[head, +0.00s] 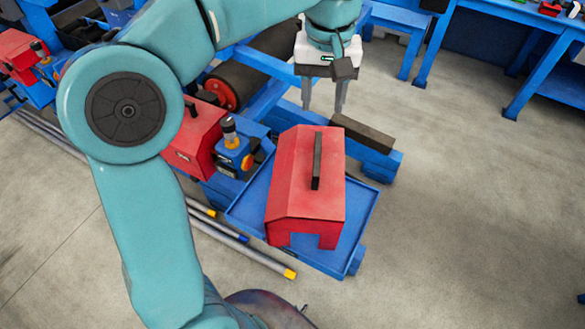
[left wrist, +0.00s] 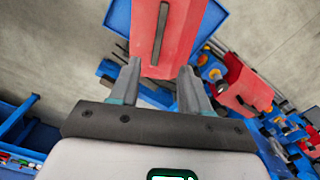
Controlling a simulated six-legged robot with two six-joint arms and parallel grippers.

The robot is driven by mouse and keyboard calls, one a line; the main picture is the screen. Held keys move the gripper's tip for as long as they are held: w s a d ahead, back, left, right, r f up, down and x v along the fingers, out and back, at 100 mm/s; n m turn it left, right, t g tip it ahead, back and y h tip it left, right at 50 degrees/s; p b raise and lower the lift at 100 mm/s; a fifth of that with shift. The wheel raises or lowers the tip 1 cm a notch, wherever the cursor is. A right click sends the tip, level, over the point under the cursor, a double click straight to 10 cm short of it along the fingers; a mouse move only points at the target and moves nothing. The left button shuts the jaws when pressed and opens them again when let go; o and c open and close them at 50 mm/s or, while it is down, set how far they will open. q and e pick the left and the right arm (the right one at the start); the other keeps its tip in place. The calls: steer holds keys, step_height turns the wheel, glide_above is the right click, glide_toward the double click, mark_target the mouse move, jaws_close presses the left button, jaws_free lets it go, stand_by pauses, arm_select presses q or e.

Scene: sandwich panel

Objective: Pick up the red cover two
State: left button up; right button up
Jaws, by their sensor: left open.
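A large red cover (head: 290,185) with a dark bar handle (head: 316,160) sits on a blue tray (head: 352,250). A second red cover (head: 195,140) is partly hidden behind my left arm, and another red one (head: 15,52) is at the far left. No label shows which is number two. My left gripper (head: 325,95) is open and empty, pointing down past the far end of the large cover, apart from its handle. In the left wrist view, the large cover (left wrist: 181,45) and its handle (left wrist: 160,32) lie beyond the open fingertips (left wrist: 160,70).
A blue frame with a dark roller (head: 245,82) stands behind the covers. A small blue device with an orange knob (head: 232,155) is left of the large cover. Rods (head: 235,243) lie on the floor nearby.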

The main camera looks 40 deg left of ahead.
arm_select(q)
steer(key=b, duration=0.1)
glide_above(317, 153)
steer(key=f, duration=1)
steer(key=shift+s+d, duration=0.3)
steer(key=shift+d, duration=0.1)
steer(key=shift+w+f, duration=0.1)
steer(key=shift+f, duration=0.3)
steer(key=shift+w+a+f, duration=0.1)
steer(key=shift+a+f, duration=0.05)
steer(key=shift+f, duration=0.15)
step_height(317, 153, down, 4)
steer(key=shift+w+a+f, duration=0.1)
steer(key=shift+w+f, duration=0.05)
steer(key=shift+f, duration=0.1)
steer(key=shift+w+a+f, duration=0.1)
steer(key=shift+a+f, duration=0.1)
steer(key=shift+f, duration=0.1)
steer(key=shift+d+r, duration=0.1)
steer(key=c, duration=0.3)
jaws_close()
